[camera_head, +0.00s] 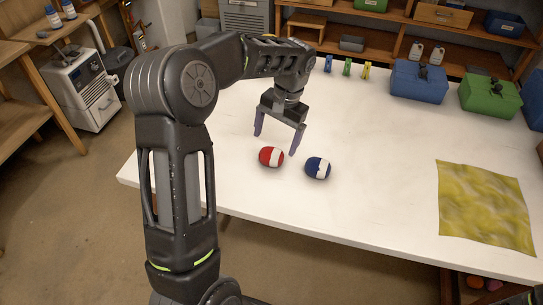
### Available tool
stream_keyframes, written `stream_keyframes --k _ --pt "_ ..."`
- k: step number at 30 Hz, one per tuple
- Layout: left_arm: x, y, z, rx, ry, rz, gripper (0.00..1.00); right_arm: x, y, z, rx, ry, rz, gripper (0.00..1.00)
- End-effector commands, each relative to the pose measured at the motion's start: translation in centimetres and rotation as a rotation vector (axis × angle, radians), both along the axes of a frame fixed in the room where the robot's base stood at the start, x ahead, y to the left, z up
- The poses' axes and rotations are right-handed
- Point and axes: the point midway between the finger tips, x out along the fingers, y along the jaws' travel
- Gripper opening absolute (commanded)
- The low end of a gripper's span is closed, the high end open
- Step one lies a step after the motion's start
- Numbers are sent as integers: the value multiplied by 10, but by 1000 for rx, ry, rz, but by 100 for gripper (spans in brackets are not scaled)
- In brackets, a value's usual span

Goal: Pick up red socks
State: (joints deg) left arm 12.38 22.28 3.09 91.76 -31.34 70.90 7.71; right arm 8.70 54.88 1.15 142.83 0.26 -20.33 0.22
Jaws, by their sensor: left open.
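A rolled pair of red socks with a white band (266,156) lies on the white table, near its left front edge. My left gripper (275,145) is open and points down just above and behind the red socks, with its two purple-grey fingers spread apart. Nothing shows between the fingers. The right fingertip is close to the red socks; I cannot tell whether it touches them. A rolled pair of blue socks with a white patch (317,168) lies just right of the red ones. My right gripper is not in view.
A yellow cloth (485,205) lies flat at the right of the white table (370,130). A blue box (418,82) and a green box (490,97) stand at the back right. Small coloured clips (347,66) stand at the back. The table's middle is clear.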

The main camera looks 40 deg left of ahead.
Motion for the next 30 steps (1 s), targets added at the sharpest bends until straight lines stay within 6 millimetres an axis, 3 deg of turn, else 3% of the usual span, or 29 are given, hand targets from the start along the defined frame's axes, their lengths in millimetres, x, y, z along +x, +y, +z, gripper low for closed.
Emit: stream_keyframes --k 5,15,30 --pt "-3 1 -7 0 3 0 90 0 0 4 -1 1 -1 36" --pt "-9 4 -49 0 1 -1 90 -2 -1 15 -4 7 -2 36" --pt "-9 4 -51 1 -1 0 90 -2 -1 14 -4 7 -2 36"
